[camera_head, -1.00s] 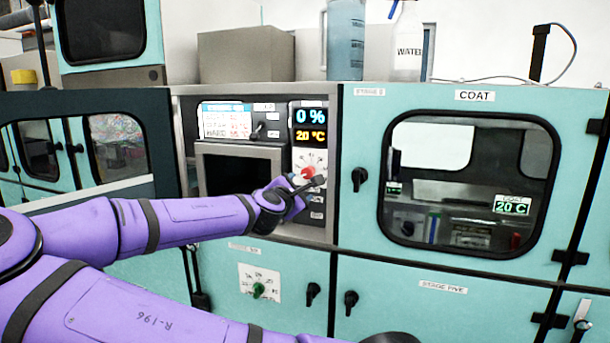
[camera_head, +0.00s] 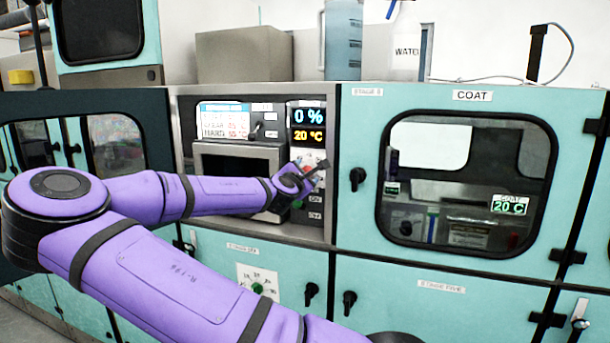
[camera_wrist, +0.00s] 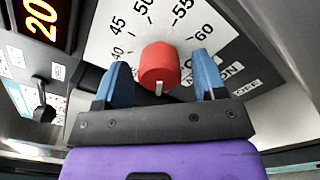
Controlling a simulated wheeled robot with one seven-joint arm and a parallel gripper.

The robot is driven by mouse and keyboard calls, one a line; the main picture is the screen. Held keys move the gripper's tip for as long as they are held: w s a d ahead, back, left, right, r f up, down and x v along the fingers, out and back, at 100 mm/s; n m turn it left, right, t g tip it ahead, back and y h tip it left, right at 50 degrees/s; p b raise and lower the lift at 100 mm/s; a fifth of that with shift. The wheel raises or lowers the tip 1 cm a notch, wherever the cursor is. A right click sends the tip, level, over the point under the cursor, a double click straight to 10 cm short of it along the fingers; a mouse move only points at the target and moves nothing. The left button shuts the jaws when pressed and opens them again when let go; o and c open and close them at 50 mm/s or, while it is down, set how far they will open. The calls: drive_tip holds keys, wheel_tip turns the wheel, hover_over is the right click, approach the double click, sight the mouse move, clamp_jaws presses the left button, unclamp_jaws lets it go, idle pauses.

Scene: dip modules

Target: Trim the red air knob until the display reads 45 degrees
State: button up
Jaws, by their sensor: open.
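The red knob (camera_wrist: 159,66) stands on a white dial plate (camera_wrist: 110,30) marked 40, 45, 50, 55 and 60 in the wrist view. A white line on the knob points toward my gripper's side. My gripper (camera_wrist: 160,62) is open, its blue fingers to the left and right of the knob, with gaps visible. Whether the tips reach beside it in depth I cannot tell. In the head view my gripper (camera_head: 314,170) covers most of the dial. The display (camera_head: 308,136) above it reads 20 °C in orange, under a blue 0 %.
A black lever (camera_wrist: 44,112) stands left of the dial in the wrist view. In the head view, a black door handle (camera_head: 357,178) is just right of the dial panel. A green knob (camera_head: 258,288) sits on the lower panel. The COAT window (camera_head: 508,205) also shows 20 C.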

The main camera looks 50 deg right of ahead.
drive_tip(key=shift+w+d, duration=0.15)
drive_tip(key=shift+d, duration=0.25)
drive_tip(key=c, duration=0.9)
